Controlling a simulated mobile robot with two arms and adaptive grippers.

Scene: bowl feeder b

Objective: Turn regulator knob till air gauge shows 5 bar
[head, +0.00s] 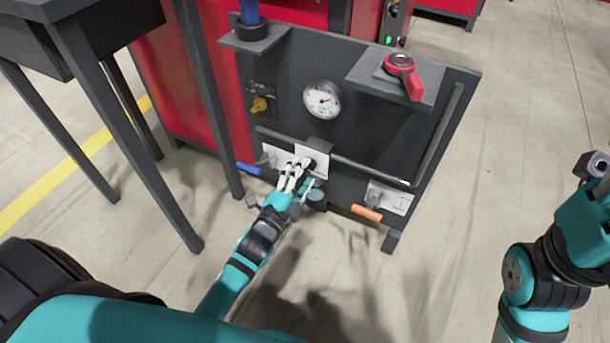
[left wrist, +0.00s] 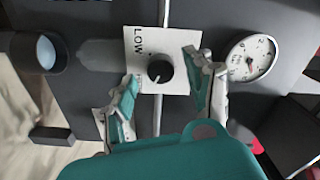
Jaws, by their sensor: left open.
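The regulator knob (left wrist: 160,71) is a black round knob on a white plate marked LOW, on the dark panel. My left gripper (left wrist: 165,98) is open, its two fingers on either side of the knob in the left wrist view, with gaps showing. In the head view my left gripper (head: 300,175) is at the lower middle of the panel and partly hides the plate. The air gauge (head: 322,99) is a round white dial above it. It also shows in the left wrist view (left wrist: 249,58); its reading is too small to tell.
A red-handled valve (head: 403,72) sits on the panel's upper right shelf. A yellow knob (head: 260,104) is left of the gauge. Blue (head: 248,169) and orange (head: 366,213) handles flank the gripper. A dark table (head: 100,110) stands at the left; floor in front is clear.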

